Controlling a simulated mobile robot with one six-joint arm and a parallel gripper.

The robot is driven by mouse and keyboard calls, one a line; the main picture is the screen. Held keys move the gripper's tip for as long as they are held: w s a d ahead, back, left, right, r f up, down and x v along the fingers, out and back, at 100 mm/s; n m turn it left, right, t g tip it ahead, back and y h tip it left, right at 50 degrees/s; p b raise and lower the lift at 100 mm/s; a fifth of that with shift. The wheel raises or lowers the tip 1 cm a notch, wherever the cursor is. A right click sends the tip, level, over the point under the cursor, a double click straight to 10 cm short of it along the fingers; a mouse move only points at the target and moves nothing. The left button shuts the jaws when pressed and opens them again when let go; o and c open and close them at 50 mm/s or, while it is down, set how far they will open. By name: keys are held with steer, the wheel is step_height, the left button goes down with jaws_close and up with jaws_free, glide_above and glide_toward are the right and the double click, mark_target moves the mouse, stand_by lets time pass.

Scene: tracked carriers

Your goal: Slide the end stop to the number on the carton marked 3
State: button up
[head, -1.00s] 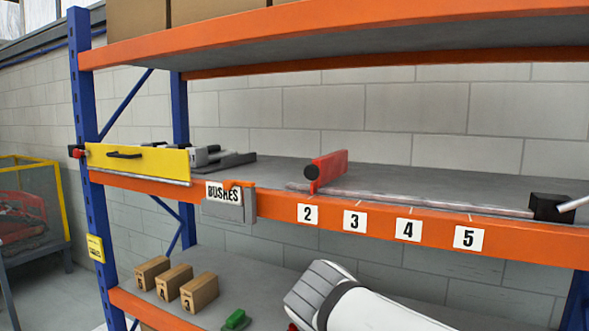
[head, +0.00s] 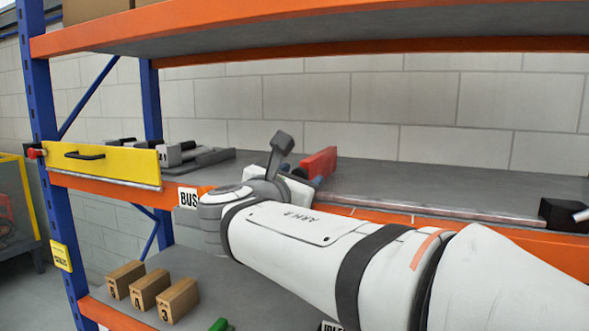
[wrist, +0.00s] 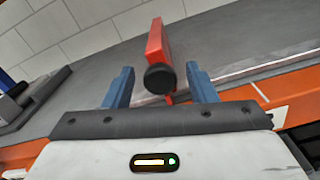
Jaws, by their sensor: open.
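The end stop is a red block (head: 319,163) with a black round knob (wrist: 158,78), on the rail along the middle shelf's front edge. My gripper (wrist: 160,72) is open, with one blue finger on each side of the knob. I cannot tell whether either finger touches it. In the head view my gripper (head: 300,178) is just in front of the red block, partly hidden by my wrist. The carton marked 3 (head: 180,302) stands at the right of a row of small brown cartons on the lower shelf. My arm hides the beam's number labels.
A silver rail (head: 440,207) runs right to a black end block (head: 562,214). A yellow panel with a black handle (head: 105,165) is at the left, with grey parts (head: 190,155) behind it. A green item (head: 219,325) lies on the lower shelf. The upper shelf (head: 300,30) overhangs.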

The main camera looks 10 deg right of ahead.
mark_target(319, 168)
steer(key=shift+p+x, duration=0.3)
steer(key=shift+x, duration=1.25)
jaws_close()
